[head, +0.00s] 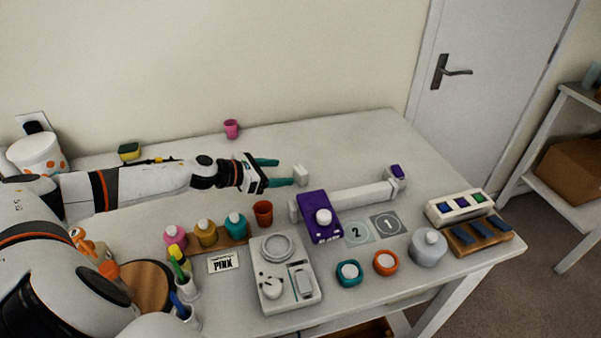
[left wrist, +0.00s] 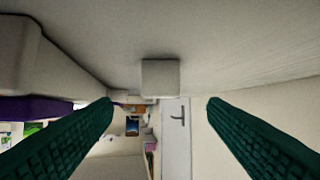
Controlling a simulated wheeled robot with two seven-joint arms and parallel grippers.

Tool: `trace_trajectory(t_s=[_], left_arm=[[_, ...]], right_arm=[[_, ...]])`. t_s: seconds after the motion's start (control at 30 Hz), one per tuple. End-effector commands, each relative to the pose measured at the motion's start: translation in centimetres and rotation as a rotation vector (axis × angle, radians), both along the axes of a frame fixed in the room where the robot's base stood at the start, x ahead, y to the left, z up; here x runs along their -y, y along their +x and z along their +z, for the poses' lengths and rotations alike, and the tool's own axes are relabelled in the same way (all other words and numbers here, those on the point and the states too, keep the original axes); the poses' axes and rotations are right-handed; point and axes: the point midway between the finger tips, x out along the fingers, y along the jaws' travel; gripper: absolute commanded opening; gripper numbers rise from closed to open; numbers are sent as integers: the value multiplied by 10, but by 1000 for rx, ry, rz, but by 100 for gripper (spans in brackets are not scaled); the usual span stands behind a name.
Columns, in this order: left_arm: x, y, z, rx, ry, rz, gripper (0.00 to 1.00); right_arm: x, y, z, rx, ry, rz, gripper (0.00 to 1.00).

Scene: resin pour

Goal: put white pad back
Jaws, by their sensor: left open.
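The white pad (head: 301,175), a small white block, lies on the table behind the purple device, just beyond my left fingertips. In the left wrist view the pad (left wrist: 160,77) is centred ahead, in the gap between the two green fingers. My left gripper (head: 286,171) is open and empty, low over the back of the table, its fingers pointing right toward the pad. The left wrist view shows both fingers (left wrist: 160,103) spread wide, with no clear contact with the pad. My right gripper is not in view.
The purple device (head: 311,228) with a long white bar (head: 352,198) lies close to the front right of the pad. A pink cup (head: 231,129) stands behind. The back right table is clear.

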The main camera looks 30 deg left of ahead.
Motion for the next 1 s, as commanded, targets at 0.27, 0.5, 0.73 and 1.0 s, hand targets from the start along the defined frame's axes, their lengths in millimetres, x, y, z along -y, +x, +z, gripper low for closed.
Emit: trace_trajectory(t_s=[0.27, 0.5, 0.73, 1.0], left_arm=[[7, 13, -3, 1, -3, 0, 67], [19, 39, -18, 2, -1, -1, 67], [24, 46, -25, 0, 1, -3, 67], [23, 45, -25, 0, 1, -3, 44]], right_arm=[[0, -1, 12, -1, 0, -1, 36], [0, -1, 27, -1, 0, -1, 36], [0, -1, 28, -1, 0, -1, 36], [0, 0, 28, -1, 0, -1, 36]])
